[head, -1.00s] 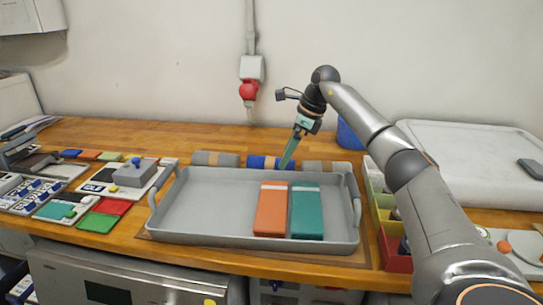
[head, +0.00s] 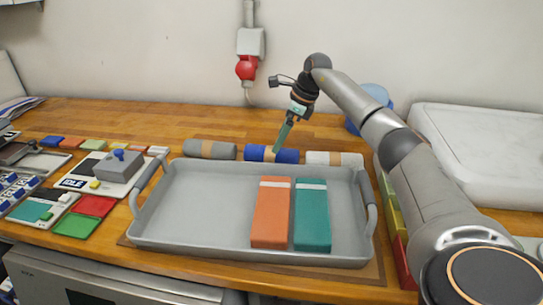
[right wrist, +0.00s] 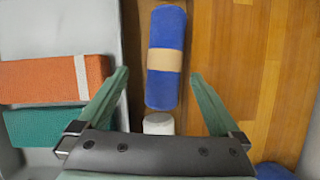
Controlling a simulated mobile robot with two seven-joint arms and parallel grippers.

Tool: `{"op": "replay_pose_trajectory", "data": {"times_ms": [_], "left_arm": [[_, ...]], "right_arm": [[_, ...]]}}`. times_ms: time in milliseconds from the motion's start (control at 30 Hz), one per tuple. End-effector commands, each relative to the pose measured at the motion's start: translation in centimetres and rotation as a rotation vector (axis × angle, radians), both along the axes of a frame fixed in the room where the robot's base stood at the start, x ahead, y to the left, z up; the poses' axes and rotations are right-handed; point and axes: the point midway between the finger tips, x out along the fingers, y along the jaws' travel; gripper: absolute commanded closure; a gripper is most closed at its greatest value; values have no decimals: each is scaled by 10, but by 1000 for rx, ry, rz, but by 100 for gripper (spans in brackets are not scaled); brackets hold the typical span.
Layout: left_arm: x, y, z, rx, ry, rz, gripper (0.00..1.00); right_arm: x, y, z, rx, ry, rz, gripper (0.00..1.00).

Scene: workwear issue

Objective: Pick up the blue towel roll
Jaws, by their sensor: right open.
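The blue towel roll (head: 288,156) lies behind the grey tray in the head view, with a tan band around its middle. In the right wrist view the blue towel roll (right wrist: 166,92) lies lengthwise, ahead of and between the finger lines. My right gripper (head: 277,150) is above the roll, its green fingers pointing down. In the right wrist view my right gripper (right wrist: 160,76) is open, one finger on each side of the roll's near end, with nothing held. Whether the fingertips are at the roll's height is hard to tell. My left gripper is not in view.
A grey roll (head: 205,149) and a white roll (head: 335,159) lie on either side of the blue one. The grey tray (head: 190,215) in front holds an orange folded cloth (head: 270,215) and a green one (head: 312,218). Bare wooden counter (head: 150,118) lies behind the rolls.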

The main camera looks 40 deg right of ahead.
Motion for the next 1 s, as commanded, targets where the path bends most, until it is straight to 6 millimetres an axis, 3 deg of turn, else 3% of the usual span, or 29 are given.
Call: {"op": "replay_pose_trajectory", "data": {"times_ms": [600, 867, 1000], "left_arm": [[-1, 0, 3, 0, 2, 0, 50], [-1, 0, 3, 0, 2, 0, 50], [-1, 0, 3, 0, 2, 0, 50]], "right_arm": [[24, 8, -64, 0, 0, -1, 0], [24, 8, -67, -1, -1, -2, 0], [24, 8, -67, -1, -1, -2, 14]]}}
